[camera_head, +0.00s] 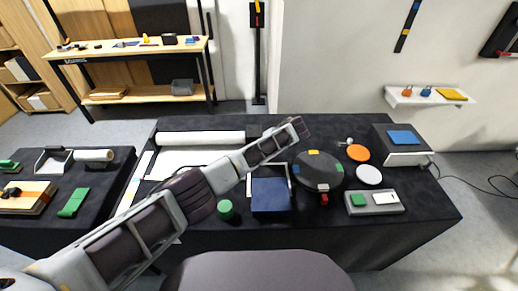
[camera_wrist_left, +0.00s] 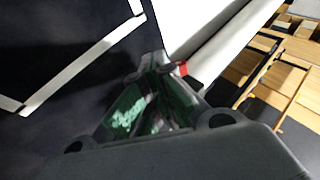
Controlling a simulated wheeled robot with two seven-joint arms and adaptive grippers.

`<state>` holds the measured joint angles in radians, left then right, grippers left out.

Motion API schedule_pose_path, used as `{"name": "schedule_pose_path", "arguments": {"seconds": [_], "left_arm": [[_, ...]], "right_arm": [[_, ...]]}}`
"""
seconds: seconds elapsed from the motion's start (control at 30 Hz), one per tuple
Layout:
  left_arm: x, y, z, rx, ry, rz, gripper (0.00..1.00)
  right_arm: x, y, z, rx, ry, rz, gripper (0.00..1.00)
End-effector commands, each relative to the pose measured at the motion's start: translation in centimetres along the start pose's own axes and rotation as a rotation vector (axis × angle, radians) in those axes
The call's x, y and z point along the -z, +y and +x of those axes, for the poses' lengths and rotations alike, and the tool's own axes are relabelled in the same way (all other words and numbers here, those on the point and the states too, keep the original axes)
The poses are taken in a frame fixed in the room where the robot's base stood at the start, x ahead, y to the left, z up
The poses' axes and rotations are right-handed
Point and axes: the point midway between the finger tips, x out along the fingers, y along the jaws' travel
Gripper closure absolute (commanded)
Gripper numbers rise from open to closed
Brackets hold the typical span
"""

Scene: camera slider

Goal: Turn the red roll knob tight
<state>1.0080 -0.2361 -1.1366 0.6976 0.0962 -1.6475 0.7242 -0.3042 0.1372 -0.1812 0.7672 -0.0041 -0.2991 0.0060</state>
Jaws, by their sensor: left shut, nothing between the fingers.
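A small red part (camera_head: 324,198) sits at the front edge of a round dark grey disc (camera_head: 318,171) on the black table. In the left wrist view a small red part (camera_wrist_left: 181,68) shows close beside my fingertips, at the end of a white strip. I cannot tell which is the red roll knob, or whether they are the same. My left gripper (camera_head: 302,127) reaches across the table and is above its rear part, behind the disc. It is shut and empty, and its fingertips (camera_wrist_left: 156,68) meet in the left wrist view. My right gripper is not in view.
A white roll (camera_head: 200,138) lies at the table's back left. A blue box (camera_head: 270,196) and a green cylinder (camera_head: 225,210) stand left of the disc. Orange (camera_head: 358,152) and white (camera_head: 369,174) discs and a grey box (camera_head: 374,202) are right of it.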

Motion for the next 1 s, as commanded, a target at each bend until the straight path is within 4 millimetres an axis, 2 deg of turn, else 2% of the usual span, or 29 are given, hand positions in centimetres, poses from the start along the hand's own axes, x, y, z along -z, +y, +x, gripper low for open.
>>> {"name": "schedule_pose_path", "arguments": {"seconds": [0.03, 0.23, 0.8, 1.0], "left_arm": [[-0.64, -0.04, 0.83, 0.005, -0.018, 0.002, 1.0], [-0.64, -0.08, 0.88, 0.005, -0.019, 0.002, 0.98], [-0.4, -0.08, 0.58, 0.004, -0.012, 0.001, 0.25], [-0.23, -0.06, 0.34, 0.002, -0.007, 0.0, 0.23]], "right_arm": [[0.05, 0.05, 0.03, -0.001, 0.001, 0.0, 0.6], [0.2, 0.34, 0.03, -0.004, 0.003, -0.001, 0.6], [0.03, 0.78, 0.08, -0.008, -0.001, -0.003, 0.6], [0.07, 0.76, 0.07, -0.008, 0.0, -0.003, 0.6]]}}
